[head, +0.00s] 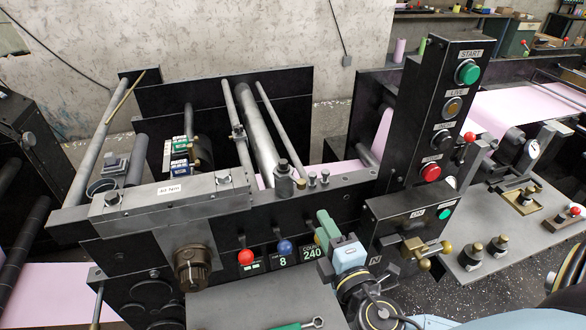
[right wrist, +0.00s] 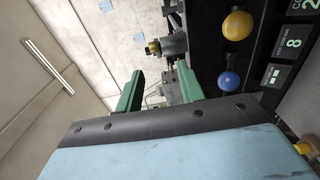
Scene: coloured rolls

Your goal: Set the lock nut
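My right gripper (head: 324,228) has green fingers and a pale blue body, and is in front of the machine's dark front rail. In the right wrist view its fingers (right wrist: 159,72) stand apart, with nothing held between them. A grey cylinder with a brass-coloured end (right wrist: 165,45) shows just beyond the fingertips, apart from them. No part is labelled as the lock nut, and I cannot tell for certain which it is. A grey collar with a dark top (head: 283,181) and small posts (head: 311,179) stand on the rail.
A red ball knob (head: 246,257) and a blue ball knob (head: 285,247) stick out beside the counters (head: 312,253). A yellow knob (right wrist: 237,25) shows in the wrist view. A tall button column (head: 432,120) stands right of my gripper.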

